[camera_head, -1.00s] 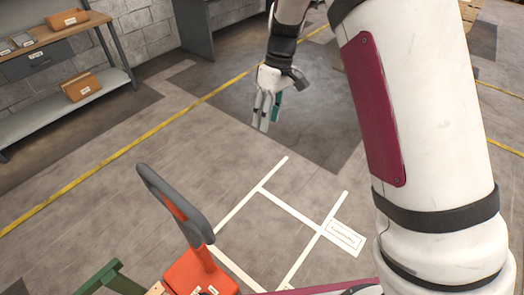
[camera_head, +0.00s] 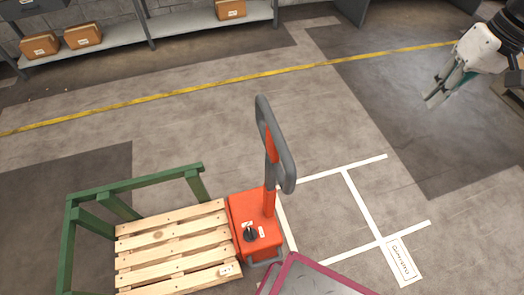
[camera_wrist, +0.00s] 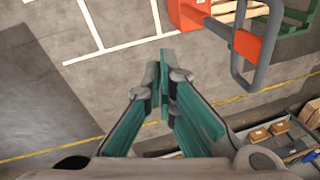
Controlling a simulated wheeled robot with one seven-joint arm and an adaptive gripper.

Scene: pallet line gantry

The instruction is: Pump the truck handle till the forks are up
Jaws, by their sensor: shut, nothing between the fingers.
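The truck handle (camera_head: 286,161) is a grey loop with orange inside, standing up from the orange truck body (camera_head: 246,208) in the head view. A wooden pallet (camera_head: 175,245) lies against the truck's left side; the forks are hidden under it. My gripper (camera_head: 431,103) is at the upper right of the head view, well apart from the handle and empty. In the wrist view my gripper (camera_wrist: 165,52) has its teal fingers together at the tips. The handle (camera_wrist: 262,60) shows there at the upper right, beyond the fingers, touching nothing of mine.
A green frame (camera_head: 135,183) stands around the pallet's far and left sides. Shelving with cartons (camera_head: 83,37) lines the back wall, behind a yellow line (camera_head: 190,92). Floor between gripper and handle is clear.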

